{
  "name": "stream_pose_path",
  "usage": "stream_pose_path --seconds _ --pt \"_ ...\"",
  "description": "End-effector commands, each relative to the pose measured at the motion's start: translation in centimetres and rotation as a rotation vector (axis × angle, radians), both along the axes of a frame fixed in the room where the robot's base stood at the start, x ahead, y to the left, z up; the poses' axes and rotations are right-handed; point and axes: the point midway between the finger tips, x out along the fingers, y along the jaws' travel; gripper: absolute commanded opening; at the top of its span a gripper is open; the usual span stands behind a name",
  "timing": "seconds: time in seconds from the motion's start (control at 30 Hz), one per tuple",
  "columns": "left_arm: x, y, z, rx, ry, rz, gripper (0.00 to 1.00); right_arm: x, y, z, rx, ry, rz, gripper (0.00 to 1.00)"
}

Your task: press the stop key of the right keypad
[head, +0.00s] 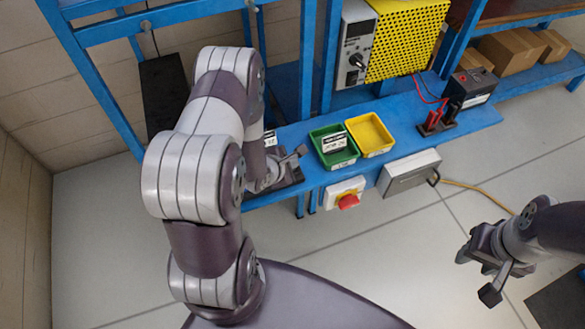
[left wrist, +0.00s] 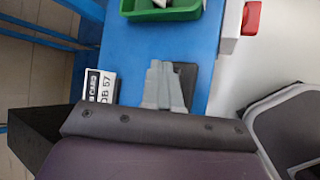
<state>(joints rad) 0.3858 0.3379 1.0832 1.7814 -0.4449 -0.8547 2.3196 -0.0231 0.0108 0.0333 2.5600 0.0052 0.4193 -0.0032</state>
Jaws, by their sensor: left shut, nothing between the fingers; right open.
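My left gripper (head: 262,184) is over the left front part of the blue bench (head: 470,130). In the left wrist view its grey fingers (left wrist: 163,85) are shut together with nothing between them. A dark flat pad (left wrist: 187,82) lies on the bench beside and partly behind the fingers. It also shows in the head view (head: 291,175). I cannot tell whether it is a keypad; no keys can be made out, and contact is unclear. No right keypad or stop key can be identified. My right gripper (head: 470,252) is open and empty, off the bench at right.
Green (head: 316,148) and yellow (head: 387,148) bins stand on the bench. A white card (left wrist: 102,86) lies left of the fingers. A red button (head: 348,201) on a box and a grey case (head: 410,172) are at the bench front. A battery (head: 470,88) stands at right.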

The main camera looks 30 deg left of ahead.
Motion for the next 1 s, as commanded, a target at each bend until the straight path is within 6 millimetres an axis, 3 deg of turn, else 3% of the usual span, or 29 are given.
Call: stream_pose_path --seconds 1.0 --pt "0.0 0.0 -0.87 0.0 0.0 0.0 0.0 0.0 0.0 -0.37 0.0 0.0 0.0 0.43"
